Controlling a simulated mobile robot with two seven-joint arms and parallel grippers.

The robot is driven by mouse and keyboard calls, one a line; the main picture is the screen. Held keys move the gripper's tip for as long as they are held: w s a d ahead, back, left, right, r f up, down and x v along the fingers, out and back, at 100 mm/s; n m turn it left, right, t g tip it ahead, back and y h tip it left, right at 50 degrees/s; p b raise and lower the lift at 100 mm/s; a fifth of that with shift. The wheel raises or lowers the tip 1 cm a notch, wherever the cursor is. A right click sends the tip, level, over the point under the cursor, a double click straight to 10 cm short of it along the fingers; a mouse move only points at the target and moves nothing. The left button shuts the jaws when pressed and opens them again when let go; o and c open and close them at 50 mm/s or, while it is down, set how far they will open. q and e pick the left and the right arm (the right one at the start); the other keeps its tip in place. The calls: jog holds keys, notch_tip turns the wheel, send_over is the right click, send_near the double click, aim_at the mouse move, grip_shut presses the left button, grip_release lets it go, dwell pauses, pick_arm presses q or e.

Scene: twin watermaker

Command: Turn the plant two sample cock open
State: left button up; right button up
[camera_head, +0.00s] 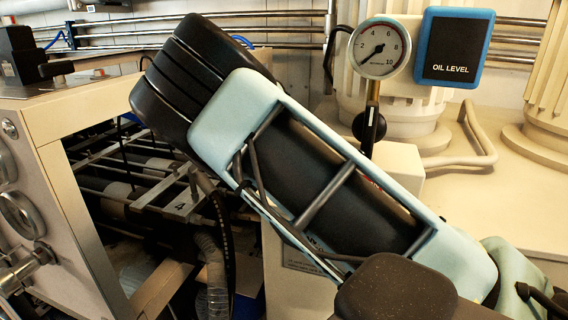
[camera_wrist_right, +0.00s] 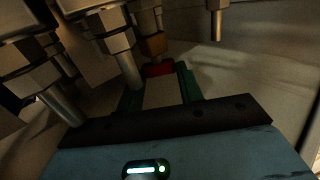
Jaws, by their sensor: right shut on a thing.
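In the right wrist view, my right gripper (camera_wrist_right: 160,75) points up the picture with its two green-edged fingers close together. It is shut on a small red piece (camera_wrist_right: 159,69), which looks like the cock's handle. A brass-coloured fitting (camera_wrist_right: 152,45) sits just beyond the red piece. The picture is dark, and I cannot tell which way the handle is turned or which plant it belongs to. In the head view, my right arm crosses the middle and hides the cock and the gripper. My left gripper is in neither view.
Metal pipes with hex fittings (camera_wrist_right: 113,32) stand close left of the gripper, and another pipe (camera_wrist_right: 217,20) is at the right. The head view shows a pressure gauge (camera_head: 382,48), a blue-framed oil level box (camera_head: 455,47) and an open-sided frame of pipework (camera_head: 110,165) at left.

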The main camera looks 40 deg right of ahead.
dwell(0.3)
jog(key=o, duration=1)
jog(key=shift+r, duration=0.1)
